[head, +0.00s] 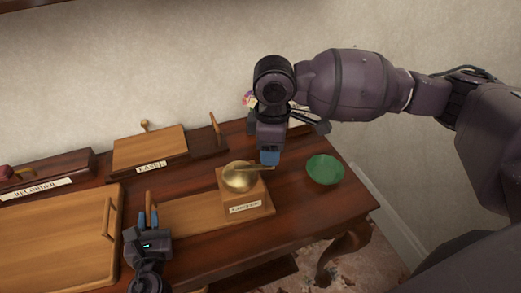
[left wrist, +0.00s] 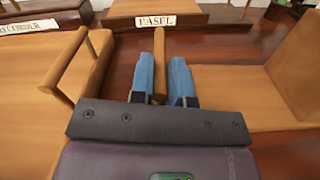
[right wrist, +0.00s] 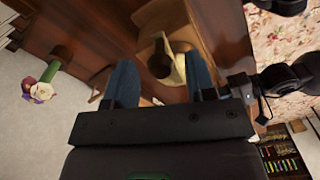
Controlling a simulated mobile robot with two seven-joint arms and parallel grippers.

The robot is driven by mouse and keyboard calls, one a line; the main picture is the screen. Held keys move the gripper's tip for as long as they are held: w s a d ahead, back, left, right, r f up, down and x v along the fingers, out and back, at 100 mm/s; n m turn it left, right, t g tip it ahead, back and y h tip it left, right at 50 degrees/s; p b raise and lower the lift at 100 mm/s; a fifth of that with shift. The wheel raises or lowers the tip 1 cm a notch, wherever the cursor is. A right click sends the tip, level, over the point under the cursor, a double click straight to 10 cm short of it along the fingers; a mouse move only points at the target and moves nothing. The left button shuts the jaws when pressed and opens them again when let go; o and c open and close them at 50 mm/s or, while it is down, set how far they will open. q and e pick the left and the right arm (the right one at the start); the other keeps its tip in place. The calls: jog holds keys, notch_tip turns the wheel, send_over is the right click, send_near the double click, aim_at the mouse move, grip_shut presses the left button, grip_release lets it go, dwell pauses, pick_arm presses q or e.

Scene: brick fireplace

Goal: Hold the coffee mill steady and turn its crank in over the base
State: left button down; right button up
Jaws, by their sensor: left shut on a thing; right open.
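The coffee mill (head: 241,193) is a wooden box with a brass dome, standing on a flat wooden base board (head: 205,218). Its thin crank (head: 262,168) points right from the dome; its far end meets my right gripper's fingertips in the head view. My right gripper (head: 270,160) is open above the mill's right side. In the right wrist view, a dark round knob (right wrist: 160,62) shows between its spread fingers. My left gripper (head: 148,217) is shut on an upright wooden handle (left wrist: 159,62) at the board's left end. Whether the handle joins the board is hidden.
A green bowl (head: 325,170) stands right of the mill, near the table's right edge. Behind are the easel box (head: 150,150) and an upright wooden handle (head: 215,128). A large wooden tray (head: 60,240) lies left of my left gripper. Flowers (right wrist: 40,88) show in the right wrist view.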

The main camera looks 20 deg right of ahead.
jog(key=shift+f, duration=0.7)
jog(key=shift+c, duration=0.4)
grip_shut()
